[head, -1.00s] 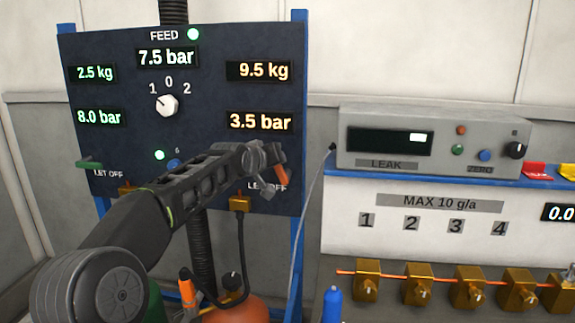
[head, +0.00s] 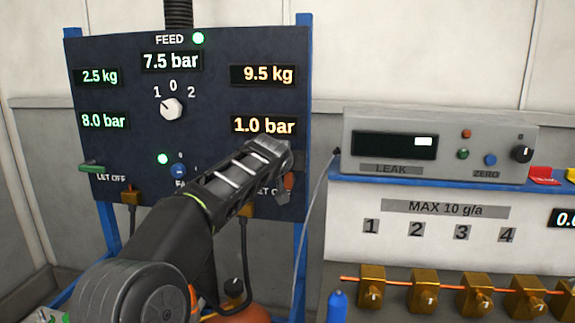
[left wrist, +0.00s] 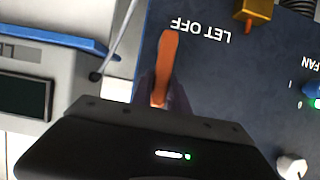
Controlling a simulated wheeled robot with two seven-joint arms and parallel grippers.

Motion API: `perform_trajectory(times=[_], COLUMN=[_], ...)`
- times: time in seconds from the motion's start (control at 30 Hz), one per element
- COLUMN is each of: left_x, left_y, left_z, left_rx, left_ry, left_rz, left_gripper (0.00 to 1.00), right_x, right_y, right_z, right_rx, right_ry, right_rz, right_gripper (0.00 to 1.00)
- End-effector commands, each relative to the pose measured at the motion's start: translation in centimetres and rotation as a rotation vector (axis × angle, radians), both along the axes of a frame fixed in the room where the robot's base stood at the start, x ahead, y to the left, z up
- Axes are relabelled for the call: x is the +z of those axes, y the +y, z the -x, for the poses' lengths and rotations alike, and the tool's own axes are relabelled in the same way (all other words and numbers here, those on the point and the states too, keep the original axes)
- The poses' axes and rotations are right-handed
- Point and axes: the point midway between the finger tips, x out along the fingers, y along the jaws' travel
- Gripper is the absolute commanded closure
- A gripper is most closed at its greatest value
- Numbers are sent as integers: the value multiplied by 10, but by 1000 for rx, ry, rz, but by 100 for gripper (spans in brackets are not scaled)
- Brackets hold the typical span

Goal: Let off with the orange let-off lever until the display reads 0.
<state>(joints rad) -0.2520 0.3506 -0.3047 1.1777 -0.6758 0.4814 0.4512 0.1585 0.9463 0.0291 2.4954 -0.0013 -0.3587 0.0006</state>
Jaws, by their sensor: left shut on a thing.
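The orange let-off lever (left wrist: 167,62) stands out from the dark panel, beside the upside-down LET OFF label in the left wrist view. In the head view only a small orange part of the lever (head: 289,181) shows past my gripper. My left gripper (head: 283,172) is shut on the lever; its fingers (left wrist: 166,96) are partly hidden behind its own body. The orange-lit pressure display (head: 264,126) above reads 1.0 bar. The orange-lit weight display (head: 264,75) reads 9.5 kg. My right gripper is not in view.
A green lever (head: 92,168) is at the panel's left, below the green 8.0 bar display (head: 103,121). The selector knob (head: 171,108) sits mid-panel. A grey leak tester (head: 440,146) stands on the bench to the right, with brass valves (head: 372,288) below.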

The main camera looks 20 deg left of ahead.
Motion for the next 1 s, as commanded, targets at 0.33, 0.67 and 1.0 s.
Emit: perform_trajectory(times=[0.33, 0.67, 1.0], left_x=[-1, 0, 12], left_y=[0, 0, -10], left_z=[0, 0, 33], left_rx=[-1, -2, -5], left_ry=[3, 1, -3], left_rz=[-3, -1, 0], left_gripper=[64, 58, 58], right_x=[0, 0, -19], right_y=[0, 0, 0], right_z=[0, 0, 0], right_rx=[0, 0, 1], right_ry=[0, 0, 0], right_rz=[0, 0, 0], right_gripper=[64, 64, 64])
